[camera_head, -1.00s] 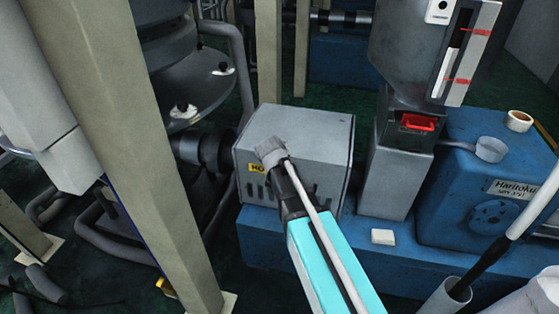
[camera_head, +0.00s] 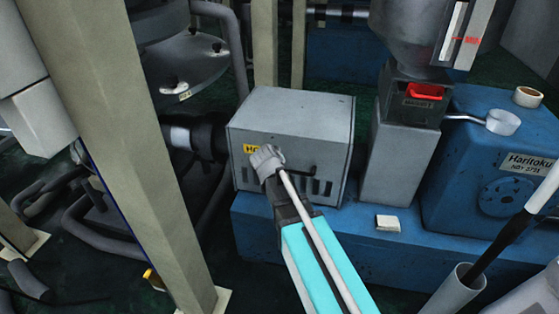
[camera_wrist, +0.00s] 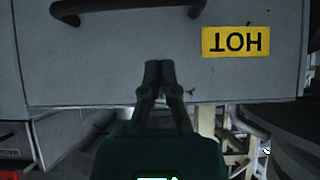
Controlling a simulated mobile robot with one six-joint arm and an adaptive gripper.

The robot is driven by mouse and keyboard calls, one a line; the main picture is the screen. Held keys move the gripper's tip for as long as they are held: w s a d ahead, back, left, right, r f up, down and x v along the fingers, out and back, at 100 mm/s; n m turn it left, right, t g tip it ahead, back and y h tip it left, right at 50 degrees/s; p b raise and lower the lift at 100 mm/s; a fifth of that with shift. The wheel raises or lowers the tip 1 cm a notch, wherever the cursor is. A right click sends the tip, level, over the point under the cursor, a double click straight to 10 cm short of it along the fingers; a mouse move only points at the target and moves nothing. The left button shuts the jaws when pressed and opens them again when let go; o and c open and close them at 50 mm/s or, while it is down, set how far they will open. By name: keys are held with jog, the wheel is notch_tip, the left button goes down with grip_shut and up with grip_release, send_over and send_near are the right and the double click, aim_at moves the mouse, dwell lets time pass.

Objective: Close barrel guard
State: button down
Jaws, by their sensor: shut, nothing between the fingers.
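The barrel guard (camera_head: 322,119) is a grey metal box with a yellow HOT label (camera_head: 252,149), a dark handle (camera_head: 309,170) and slots low on its front. In the head view its front stands upright; I cannot tell whether a gap remains. In the wrist view the guard (camera_wrist: 130,60) appears upside down, with the handle (camera_wrist: 125,11) at upper left and the label (camera_wrist: 236,41) at right. My gripper (camera_wrist: 160,70) is shut and empty, in front of the guard's face near its edge. Contact is unclear. In the head view my wrist hides the fingertips.
The guard sits above a blue machine base (camera_head: 420,257). A hopper column (camera_head: 392,165) with a red handle (camera_head: 426,91) and a blue motor housing (camera_head: 455,140) stand right. A beige post (camera_head: 130,140) rises at left. Pipes and dark round machinery lie behind it.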

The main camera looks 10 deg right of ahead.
notch_tip(320, 180, down, 8)
jog(key=w+b, duration=0.1)
jog(key=b, duration=0.6)
jog(key=shift+d, duration=0.25)
jog(key=shift+w, duration=0.1)
jog(key=shift+w+r, duration=0.15)
jog(key=shift+r, duration=0.05)
jog(key=s+a+r+p, duration=0.2)
jog(key=s, duration=0.4)
jog(key=s+a+r+p, duration=0.2)
jog(key=s+r+p, duration=0.1)
jog(key=s, duration=0.2)
jog(key=shift+s+a, duration=0.3)
jog(key=shift+s, duration=0.05)
jog(key=shift+f, duration=0.1)
dwell(0.3)
